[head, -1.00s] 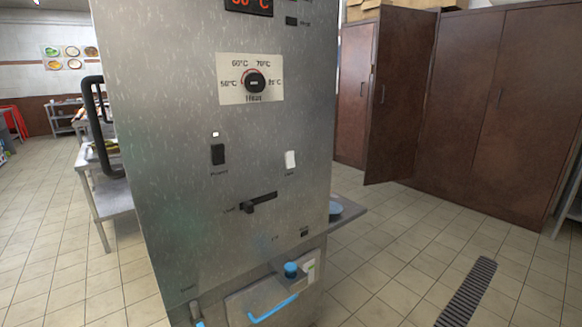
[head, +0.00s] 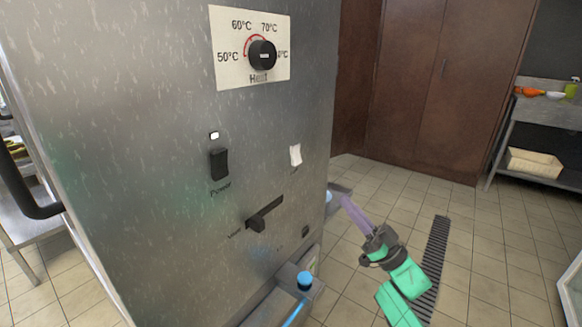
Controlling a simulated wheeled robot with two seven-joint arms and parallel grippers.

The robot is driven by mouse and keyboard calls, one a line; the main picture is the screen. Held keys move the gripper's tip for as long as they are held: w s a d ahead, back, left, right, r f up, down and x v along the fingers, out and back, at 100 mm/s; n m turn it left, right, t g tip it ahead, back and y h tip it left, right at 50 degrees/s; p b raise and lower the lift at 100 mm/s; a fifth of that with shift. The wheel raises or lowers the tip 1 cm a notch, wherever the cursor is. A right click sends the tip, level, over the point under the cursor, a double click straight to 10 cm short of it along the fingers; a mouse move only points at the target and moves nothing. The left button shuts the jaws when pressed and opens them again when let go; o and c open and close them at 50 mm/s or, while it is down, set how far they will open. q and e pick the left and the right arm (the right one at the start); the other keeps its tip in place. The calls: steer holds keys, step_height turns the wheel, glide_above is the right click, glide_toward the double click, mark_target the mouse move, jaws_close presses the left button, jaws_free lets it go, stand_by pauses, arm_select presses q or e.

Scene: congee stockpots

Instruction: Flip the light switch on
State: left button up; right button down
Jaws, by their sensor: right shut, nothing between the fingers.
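A small white rocker switch (head: 295,155) is on the right part of the front of a tall grey metal cabinet (head: 130,130). Its label is too blurred to read. A black rocker switch (head: 219,164) labelled Power is to its left, with a small lit white indicator (head: 214,135) above it. My right gripper (head: 347,203) is shut and empty, its purple fingers pointing up and left. It is below and to the right of the white switch, apart from it, beside the cabinet's right edge. My left gripper is not in view.
A heat dial (head: 262,55) is above the switches, and a black lever (head: 264,214) is below them. A blue knob (head: 305,280) juts out low down. A black handle (head: 25,190) is at the left. Tiled floor is open at the right, with a drain grate (head: 432,265).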

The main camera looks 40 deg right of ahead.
mark_target(298, 162)
steer(key=x, duration=0.4)
steer(key=w+f+x, duration=0.1)
steer(key=x, duration=0.3)
steer(key=p+x, duration=0.1)
steer(key=x, duration=0.3)
steer(key=shift+w+a+f, duration=0.1)
steer(key=shift+w+f, duration=0.15)
steer(key=shift+f, duration=0.05)
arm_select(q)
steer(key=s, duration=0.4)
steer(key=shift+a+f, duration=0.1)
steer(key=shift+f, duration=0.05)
arm_select(e)
steer(key=shift+w, duration=0.15)
steer(key=shift+w+a+f, duration=0.15)
steer(key=shift+w+a, duration=0.05)
steer(key=shift+w, duration=0.15)
